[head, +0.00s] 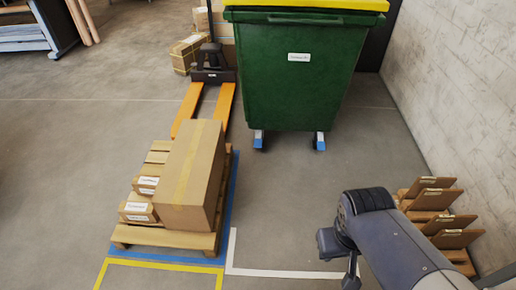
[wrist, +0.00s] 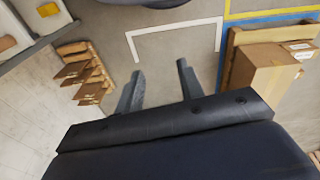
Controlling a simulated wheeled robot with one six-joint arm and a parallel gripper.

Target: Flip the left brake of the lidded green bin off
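The green bin (head: 291,75) with a yellow lid (head: 330,4) stands upright beyond the pallet, in the head view. A white label is on its front. Its left brake (head: 258,139) and right brake (head: 319,141) are small blue-and-white parts at the wheels under the bin's front edge. Whether each brake is on is too small to tell. My gripper is low at the right in the head view, well apart from the bin. In the wrist view my gripper (wrist: 160,82) has two fingers apart with only floor between them. The bin is not in the wrist view.
A pallet (head: 165,236) with cardboard boxes (head: 190,175) stands left of centre, with an orange pallet jack (head: 212,90) behind it. A wooden rack with brown boards (head: 440,215) stands by the right wall. The floor (head: 290,195) before the bin is clear.

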